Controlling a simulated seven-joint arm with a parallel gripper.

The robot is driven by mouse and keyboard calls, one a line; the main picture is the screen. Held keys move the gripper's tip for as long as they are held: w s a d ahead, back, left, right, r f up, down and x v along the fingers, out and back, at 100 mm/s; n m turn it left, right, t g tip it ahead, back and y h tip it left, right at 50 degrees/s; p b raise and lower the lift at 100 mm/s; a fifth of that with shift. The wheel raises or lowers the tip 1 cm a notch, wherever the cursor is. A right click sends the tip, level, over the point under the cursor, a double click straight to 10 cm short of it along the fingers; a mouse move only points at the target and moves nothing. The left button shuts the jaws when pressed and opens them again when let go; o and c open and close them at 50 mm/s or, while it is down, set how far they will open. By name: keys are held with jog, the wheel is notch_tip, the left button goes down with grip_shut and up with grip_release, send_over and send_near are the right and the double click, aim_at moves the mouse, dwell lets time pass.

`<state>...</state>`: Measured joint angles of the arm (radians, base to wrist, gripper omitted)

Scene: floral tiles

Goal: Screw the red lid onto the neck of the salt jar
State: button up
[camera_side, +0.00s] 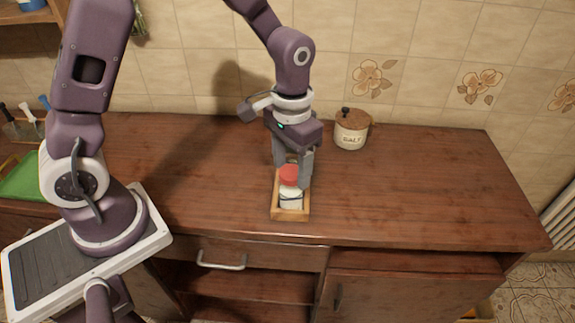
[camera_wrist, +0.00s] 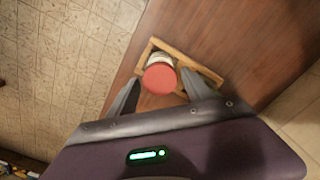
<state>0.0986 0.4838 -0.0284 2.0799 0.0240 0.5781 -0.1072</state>
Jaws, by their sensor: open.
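The red lid (camera_side: 289,174) is on top of the small white salt jar (camera_side: 291,197), covering its neck. I cannot tell whether it is screwed tight. The jar looks upright in a small wooden tray (camera_side: 290,215) near the counter's front edge. My gripper (camera_side: 292,172) points down over the tray, open, with its fingers on either side of the lid. In the wrist view, the red lid (camera_wrist: 159,78) lies ahead of and between the open fingers of my gripper (camera_wrist: 155,92). I cannot tell whether either finger touches it.
A cream canister (camera_side: 351,133) marked SALT, with a brown lid, stands at the back against the tiled wall. The brown wooden counter (camera_side: 425,190) is clear to the right. A green board (camera_side: 20,180) and several utensils are at the far left.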

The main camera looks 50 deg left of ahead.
jog(key=c, duration=1.1)
jog(key=shift+m, duration=0.6)
jog(key=shift+c, duration=0.7)
jog(key=m, duration=0.4)
jog(key=m, duration=0.9)
jog(key=shift+m, duration=0.3)
jog(key=m, duration=0.4)
jog(key=shift+m, duration=0.7)
